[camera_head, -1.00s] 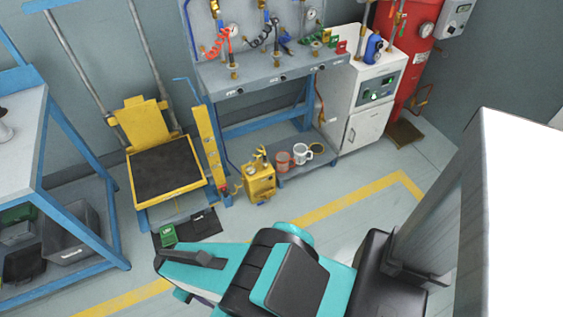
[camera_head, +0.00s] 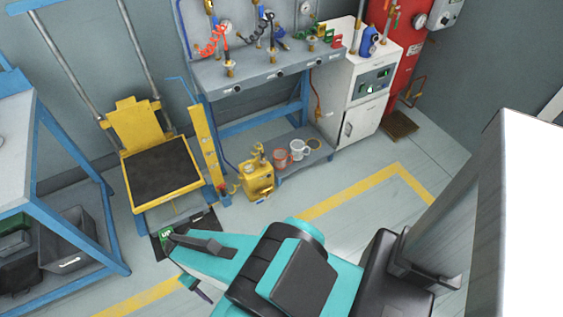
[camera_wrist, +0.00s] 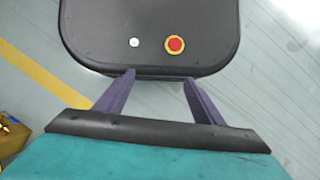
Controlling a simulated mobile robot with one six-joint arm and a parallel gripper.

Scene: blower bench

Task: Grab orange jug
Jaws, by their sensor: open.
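The orange jug (camera_head: 281,160) stands on the low grey shelf under the bench in the head view. It is small there, between a yellow canister on its left and a white jug (camera_head: 299,150) on its right. My gripper (camera_wrist: 157,76) shows in the wrist view as two purple fingers, spread apart with nothing between them. In the head view a purple finger shows below my arm (camera_head: 203,293); the gripper is well short of the jug, to the lower left of it. The orange jug does not show in the wrist view.
The yellow canister (camera_head: 257,179) stands on the floor by the shelf (camera_head: 318,158). The workbench (camera_head: 265,82) overhangs the shelf. A yellow lift with a black platform (camera_head: 160,172) stands to the left, and a white cabinet (camera_head: 358,130) to the right. Floor in front is clear.

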